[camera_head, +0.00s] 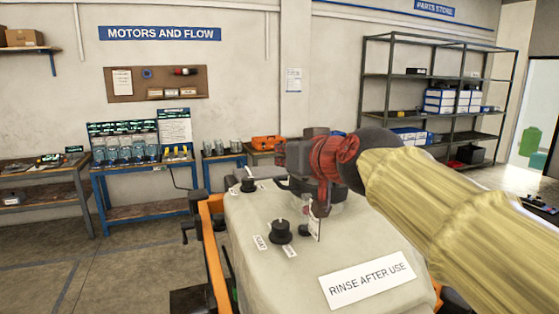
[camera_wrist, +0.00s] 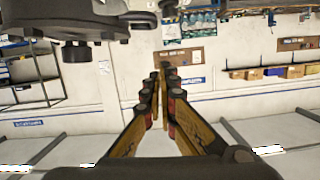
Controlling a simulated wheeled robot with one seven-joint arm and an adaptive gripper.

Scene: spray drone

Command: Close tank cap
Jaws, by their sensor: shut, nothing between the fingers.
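The pale tank (camera_head: 255,215) stands in front of me in the head view, with a "RINSE AFTER USE" label (camera_head: 368,279). A black knob-like fitting (camera_head: 281,231) sits upright on its top, with small tags beside it. A wide grey neck or collar (camera_head: 335,203) shows under my wrist; my arm hides much of it, so I cannot tell how the cap lies. My gripper (camera_wrist: 160,75) is shut and empty in the wrist view, fingertips pointing towards the far wall. A dark round-ended part (camera_wrist: 76,52) is close at its upper left; I cannot tell whether it is the cap.
A smaller black fitting (camera_head: 248,184) stands at the tank's far left. An orange frame rail (camera_head: 217,250) runs along its left side. A workbench (camera_head: 150,208) and metal shelving (camera_head: 440,75) stand further back.

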